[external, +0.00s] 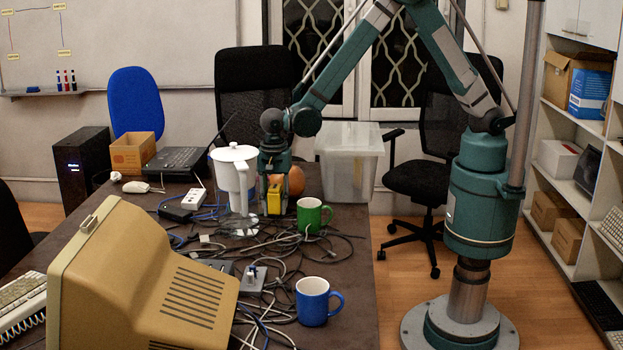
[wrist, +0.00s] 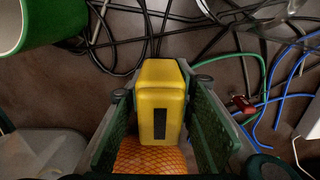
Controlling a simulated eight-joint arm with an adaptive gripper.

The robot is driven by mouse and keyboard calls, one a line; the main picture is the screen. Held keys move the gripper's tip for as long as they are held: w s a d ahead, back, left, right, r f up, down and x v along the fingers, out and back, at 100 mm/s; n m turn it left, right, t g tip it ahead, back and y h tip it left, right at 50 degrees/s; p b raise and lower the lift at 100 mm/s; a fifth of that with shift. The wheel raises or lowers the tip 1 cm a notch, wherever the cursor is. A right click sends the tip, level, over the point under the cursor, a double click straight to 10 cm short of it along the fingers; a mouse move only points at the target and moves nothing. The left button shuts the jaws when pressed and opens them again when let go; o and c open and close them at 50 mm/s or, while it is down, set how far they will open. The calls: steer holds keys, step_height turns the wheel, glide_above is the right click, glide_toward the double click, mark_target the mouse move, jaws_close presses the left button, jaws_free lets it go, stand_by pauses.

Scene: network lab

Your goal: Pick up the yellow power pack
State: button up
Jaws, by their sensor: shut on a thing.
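The yellow power pack (external: 274,198) is between the fingers of my gripper (external: 271,196) in the external view, over the far part of the table. In the wrist view the yellow power pack (wrist: 161,100) sits upright in the middle, with a dark strip on its face. The green fingers of my gripper (wrist: 158,118) press on both of its sides. Whether its underside touches the table is hidden.
A green mug (external: 312,216) stands close to the right of my gripper, and a white pitcher (external: 234,180) close to the left. An orange round thing (external: 293,181) is just behind. Tangled cables (external: 285,245) cover the table in front. A clear bin (external: 348,165) stands behind right.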

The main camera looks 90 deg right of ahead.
mark_target(275, 187)
steer(key=shift+r, duration=0.15)
steer(key=shift+r+p, duration=0.9)
steer(key=shift+r, duration=4)
